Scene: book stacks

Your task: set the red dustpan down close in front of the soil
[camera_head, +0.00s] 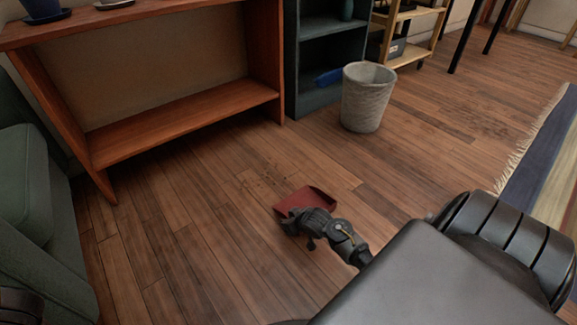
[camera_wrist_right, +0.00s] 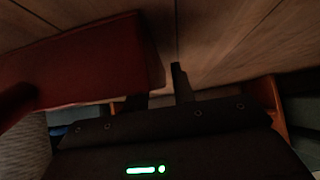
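The red dustpan (camera_head: 318,196) is at or just above the wooden floor in the head view, its open side facing away from me. It fills the upper left of the right wrist view (camera_wrist_right: 80,62), where part of its handle shows at the left edge. My right gripper (camera_head: 297,219) is at the dustpan's near side. The soil (camera_head: 260,184) is a patch of dark specks just beyond and left of the dustpan. My left gripper is out of view.
A grey wastebasket (camera_head: 366,98) stands beyond the dustpan, by a dark shelf. A wooden shelf unit (camera_head: 180,120) is at the back left and a green armchair (camera_head: 28,200) at the left. Floor left of the dustpan is clear.

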